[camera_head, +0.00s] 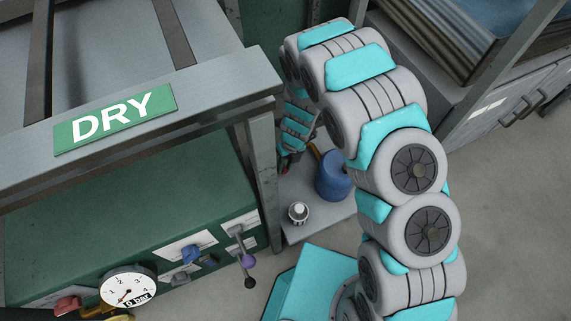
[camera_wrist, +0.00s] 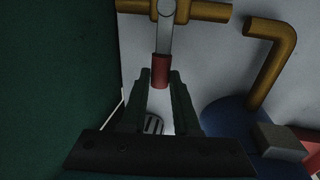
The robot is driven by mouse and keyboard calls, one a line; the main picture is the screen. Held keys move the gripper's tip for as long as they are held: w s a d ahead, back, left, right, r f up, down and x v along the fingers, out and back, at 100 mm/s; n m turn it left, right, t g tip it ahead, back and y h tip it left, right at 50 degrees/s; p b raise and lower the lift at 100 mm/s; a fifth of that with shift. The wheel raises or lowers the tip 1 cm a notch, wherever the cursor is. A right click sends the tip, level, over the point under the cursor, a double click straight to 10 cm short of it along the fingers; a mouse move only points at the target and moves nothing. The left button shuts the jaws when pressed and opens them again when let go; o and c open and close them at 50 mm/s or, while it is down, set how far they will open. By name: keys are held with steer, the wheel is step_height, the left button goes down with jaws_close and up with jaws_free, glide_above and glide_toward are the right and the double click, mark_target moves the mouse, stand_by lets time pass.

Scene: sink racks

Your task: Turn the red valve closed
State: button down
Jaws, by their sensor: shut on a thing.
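The red valve shows in the wrist view as a red grip (camera_wrist: 160,66) on the end of a grey lever, which runs up to a brass pipe. My gripper (camera_wrist: 160,80) has its two dark fingers on either side of the lower end of the red grip and is shut on it. In the head view my arm reaches down behind the corner post of the DRY rack, and the fingertips and the valve are mostly hidden there.
The green DRY rack (camera_head: 170,112) stands left of my arm. A blue container (camera_head: 333,177) and a small white-capped item (camera_head: 298,212) stand on a low grey shelf. A bent brass pipe (camera_wrist: 272,55) is right of the valve.

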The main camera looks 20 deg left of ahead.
steer(key=c, duration=0.7)
jaws_free()
steer(key=shift+o, duration=0.2)
steer(key=shift+r, duration=0.1)
step_height(320, 180, up, 8)
steer(key=w+d, duration=0.1)
steer(key=shift+f, duration=0.25)
